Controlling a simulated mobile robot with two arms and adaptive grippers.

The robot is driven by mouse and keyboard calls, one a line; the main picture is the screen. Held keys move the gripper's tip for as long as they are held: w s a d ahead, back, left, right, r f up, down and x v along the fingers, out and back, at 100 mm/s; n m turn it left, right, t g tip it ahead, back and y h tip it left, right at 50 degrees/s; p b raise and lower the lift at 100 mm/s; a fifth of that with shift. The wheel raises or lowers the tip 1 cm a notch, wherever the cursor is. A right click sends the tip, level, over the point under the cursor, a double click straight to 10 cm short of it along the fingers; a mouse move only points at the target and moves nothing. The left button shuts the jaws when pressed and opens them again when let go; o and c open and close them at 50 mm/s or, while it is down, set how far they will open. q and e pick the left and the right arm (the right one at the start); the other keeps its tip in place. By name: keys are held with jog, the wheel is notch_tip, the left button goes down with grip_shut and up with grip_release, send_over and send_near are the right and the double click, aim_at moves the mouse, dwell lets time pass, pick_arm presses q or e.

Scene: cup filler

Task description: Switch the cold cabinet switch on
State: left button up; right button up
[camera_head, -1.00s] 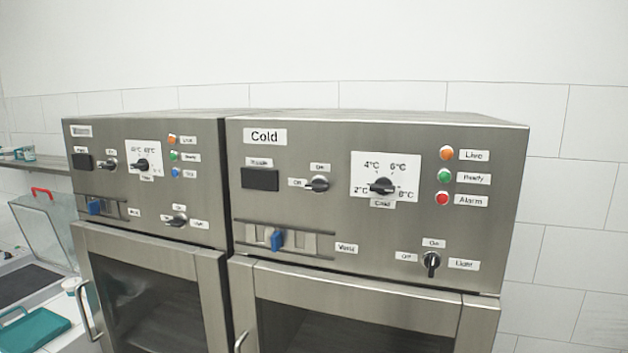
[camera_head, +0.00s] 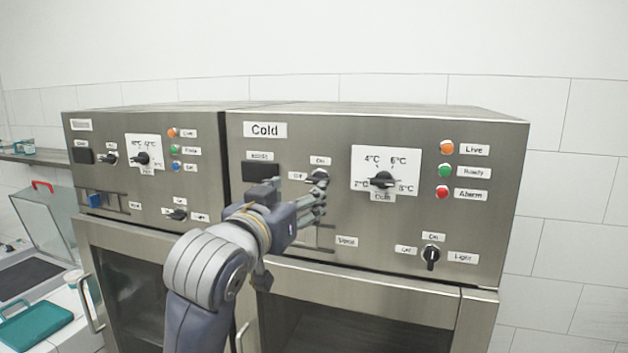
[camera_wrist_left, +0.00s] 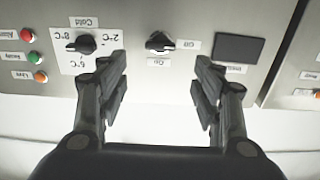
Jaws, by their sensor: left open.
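The cold cabinet (camera_head: 400,235) is a steel box with a "Cold" label on its front panel. Its switch (camera_head: 319,177) is a small black knob beside "Off" and "On" labels, partly covered by my fingers in the head view. In the upside-down wrist view the switch (camera_wrist_left: 158,42) shows clearly, its handle lying level, in line with the "Off" label. My left gripper (camera_head: 314,197) is open and empty in front of the panel. In the wrist view its fingers (camera_wrist_left: 160,78) spread on either side of the switch, apart from it. My right gripper is out of view.
The temperature dial (camera_head: 382,180) is close to the right of the switch. A black display (camera_head: 262,170) is to its left. A light knob (camera_head: 431,256) and coloured lamps (camera_head: 446,170) are further right. A similar cabinet (camera_head: 150,190) stands on the left.

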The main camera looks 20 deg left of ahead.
aim_at(315, 181)
pick_arm(q)
jog(key=w+p, duration=0.3)
jog(key=w, duration=0.5)
jog(key=shift+w+d, duration=0.15)
jog(key=shift+w, duration=0.15)
jog(key=shift+w+f+p, duration=0.1)
jog(key=shift+w+p, duration=0.3)
jog(key=shift+w, duration=0.25)
jog(key=shift+c, duration=0.2)
jog(key=c, duration=1)
